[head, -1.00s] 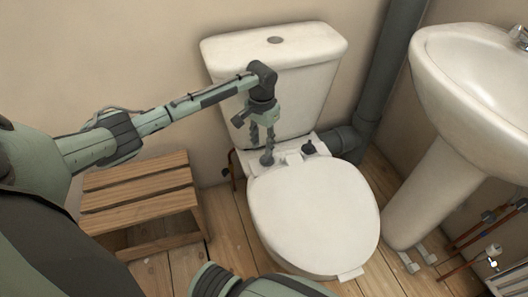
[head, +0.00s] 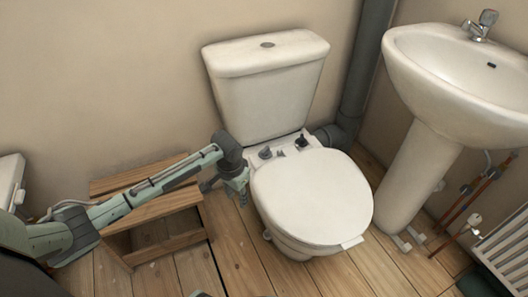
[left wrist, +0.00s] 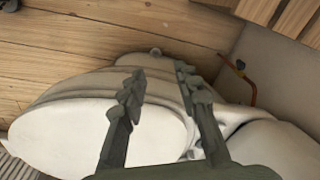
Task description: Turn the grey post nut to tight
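The toilet's white seat lid (head: 312,197) is closed. Behind its hinge edge stand two short posts with nuts: a grey post nut (head: 265,153) on the left and a darker one (head: 301,142) on the right. At this size I cannot tell how tight the grey nut is. My left gripper (head: 236,190) is off to the left of the grey nut and lower, beside the bowl, apart from the nut. In the left wrist view its two fingers (left wrist: 160,82) are spread with nothing between them; the bowl (left wrist: 90,92) lies beyond.
The cistern (head: 265,92) rises behind the posts. A wooden step stool (head: 165,235) stands close under my left arm. A basin (head: 470,85) and pedestal are at right. A copper pipe (left wrist: 252,92) shows near the wall. Wooden floor is clear in front of the stool.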

